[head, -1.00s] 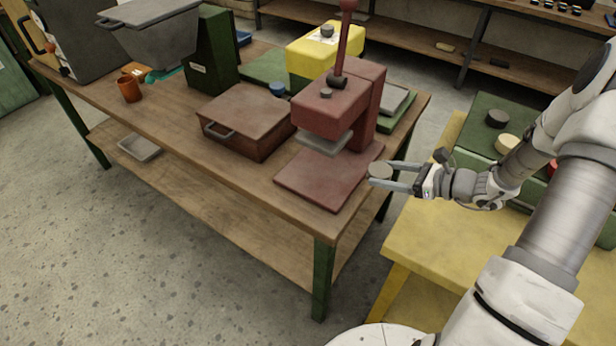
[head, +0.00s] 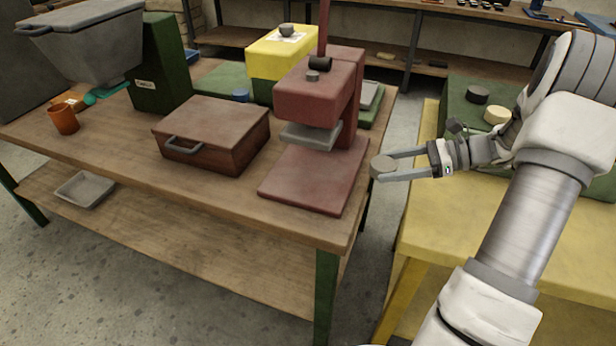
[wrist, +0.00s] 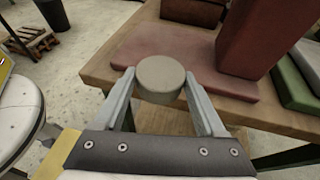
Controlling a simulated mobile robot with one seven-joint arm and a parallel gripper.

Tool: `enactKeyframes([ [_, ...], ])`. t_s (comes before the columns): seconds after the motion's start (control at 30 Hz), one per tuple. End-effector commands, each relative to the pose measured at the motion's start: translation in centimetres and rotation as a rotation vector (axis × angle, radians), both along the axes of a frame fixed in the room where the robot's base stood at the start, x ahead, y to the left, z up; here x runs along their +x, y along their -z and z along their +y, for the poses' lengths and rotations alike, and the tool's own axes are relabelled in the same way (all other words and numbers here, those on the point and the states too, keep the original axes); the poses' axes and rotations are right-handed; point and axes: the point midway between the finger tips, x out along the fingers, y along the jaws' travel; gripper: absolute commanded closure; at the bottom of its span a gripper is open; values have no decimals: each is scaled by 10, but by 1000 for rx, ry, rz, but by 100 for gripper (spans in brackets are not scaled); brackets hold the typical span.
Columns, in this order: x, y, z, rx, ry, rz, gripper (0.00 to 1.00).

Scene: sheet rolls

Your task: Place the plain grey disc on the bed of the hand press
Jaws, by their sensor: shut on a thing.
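My gripper (head: 384,168) is shut on the plain grey disc (head: 382,161), holding it at the fingertips just right of the hand press. In the wrist view the disc (wrist: 160,77) sits between the two fingers, in front of the press bed's near edge. The hand press (head: 318,95) is dark red, with a tall lever and a grey plate under its head. Its flat red bed (head: 312,178) lies at the right end of the wooden table, and its bare top also shows in the wrist view (wrist: 155,45). The disc is apart from the bed.
A brown lidded box (head: 212,128) stands left of the press. A yellow machine (head: 283,57) stands behind it. An orange cup (head: 63,118) is at the left. A yellow table (head: 455,225) on the right holds a green case with a black disc (head: 478,95) and a cream disc (head: 496,114).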

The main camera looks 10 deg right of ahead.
Motion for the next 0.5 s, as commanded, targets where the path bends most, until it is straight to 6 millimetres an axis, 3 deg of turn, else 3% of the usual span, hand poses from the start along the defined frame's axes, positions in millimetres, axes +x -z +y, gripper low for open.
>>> enactKeyframes([
  [0.5,50,3,128,0,-4,-3,84],
])
